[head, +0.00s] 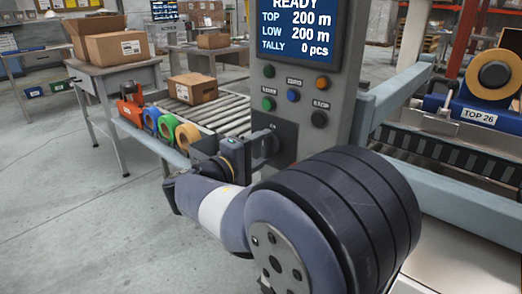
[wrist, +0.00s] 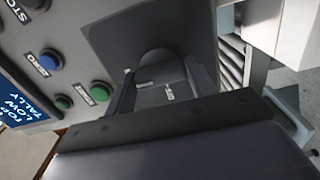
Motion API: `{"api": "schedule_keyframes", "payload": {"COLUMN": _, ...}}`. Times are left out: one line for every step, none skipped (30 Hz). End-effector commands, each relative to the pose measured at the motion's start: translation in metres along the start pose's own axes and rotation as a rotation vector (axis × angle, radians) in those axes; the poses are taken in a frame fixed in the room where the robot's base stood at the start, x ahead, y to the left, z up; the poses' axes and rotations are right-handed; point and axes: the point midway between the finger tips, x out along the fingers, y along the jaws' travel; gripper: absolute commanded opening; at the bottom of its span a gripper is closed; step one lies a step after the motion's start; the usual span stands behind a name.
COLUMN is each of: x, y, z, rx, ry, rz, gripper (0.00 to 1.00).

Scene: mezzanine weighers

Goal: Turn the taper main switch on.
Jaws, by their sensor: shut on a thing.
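The main switch (wrist: 157,62) is a dark rounded knob on a dark square plate on the grey control column. In the head view, its dark plate (head: 285,127) sits low on the column, below the buttons. My gripper (head: 268,143) reaches this plate from the front left. In the wrist view, my gripper (wrist: 160,92) has a finger on each side of the knob and is shut on it. Small pale marks show on the dark surface between the fingers, too blurred to read. My gripper body hides the lower part of the switch, so I cannot tell its setting.
The column's display (head: 298,30) reads READY, TOP 200 m, LOW 200 m, TALLY 0 pcs. Several coloured buttons (head: 293,95) sit just above the switch. A roller conveyor (head: 215,112) with a carton lies behind left. A pale blue rail (head: 420,85) runs at right.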

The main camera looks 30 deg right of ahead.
Motion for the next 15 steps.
{"api": "schedule_keyframes", "payload": {"x": 0.0, "y": -0.0009, "z": 0.0004, "rx": 0.002, "ry": -0.001, "rz": -0.002, "gripper": 0.3}}
{"api": "schedule_keyframes", "payload": {"x": 0.0, "y": -0.0009, "z": 0.0004, "rx": 0.002, "ry": -0.001, "rz": -0.002, "gripper": 0.3}}
{"api": "schedule_keyframes", "payload": {"x": 0.0, "y": -0.001, "z": 0.0004, "rx": 0.002, "ry": -0.001, "rz": -0.002, "gripper": 0.54}}
{"api": "schedule_keyframes", "payload": {"x": 0.0, "y": -0.0009, "z": 0.0004, "rx": 0.002, "ry": -0.001, "rz": -0.002, "gripper": 0.57}}
{"api": "schedule_keyframes", "payload": {"x": 0.0, "y": -0.0009, "z": 0.0004, "rx": 0.001, "ry": -0.001, "rz": -0.002, "gripper": 0.59}}
{"api": "schedule_keyframes", "payload": {"x": 0.0, "y": -0.0008, "z": 0.0003, "rx": 0.001, "ry": -0.001, "rz": -0.002, "gripper": 0.62}}
{"api": "schedule_keyframes", "payload": {"x": 0.0, "y": -0.0008, "z": 0.0003, "rx": 0.001, "ry": -0.001, "rz": -0.002, "gripper": 0.65}}
{"api": "schedule_keyframes", "payload": {"x": 0.0001, "y": -0.0007, "z": 0.0003, "rx": 0.001, "ry": -0.001, "rz": -0.001, "gripper": 0.67}}
{"api": "schedule_keyframes", "payload": {"x": 0.0, "y": -0.0007, "z": 0.0002, "rx": 0.001, "ry": -0.001, "rz": -0.001, "gripper": 0.71}}
{"api": "schedule_keyframes", "payload": {"x": 0.0, "y": -0.0006, "z": 0.0002, "rx": 0.001, "ry": -0.001, "rz": -0.001, "gripper": 0.73}}
{"api": "schedule_keyframes", "payload": {"x": 0.0, "y": -0.0006, "z": 0.0002, "rx": 0.001, "ry": -0.001, "rz": -0.001, "gripper": 0.75}}
{"api": "schedule_keyframes", "payload": {"x": 0.0, "y": -0.0005, "z": 0.0001, "rx": 0.001, "ry": -0.001, "rz": -0.001, "gripper": 0.75}}
{"api": "schedule_keyframes", "payload": {"x": 0.0, "y": -0.0005, "z": 0.0001, "rx": 0.001, "ry": 0.0, "rz": -0.001, "gripper": 0.75}}
{"api": "schedule_keyframes", "payload": {"x": 0.0, "y": -0.0004, "z": 0.0001, "rx": 0.0, "ry": 0.0, "rz": -0.001, "gripper": 0.75}}
{"api": "schedule_keyframes", "payload": {"x": 0.0, "y": -0.0004, "z": 0.0001, "rx": 0.0, "ry": 0.0, "rz": -0.001, "gripper": 0.75}}
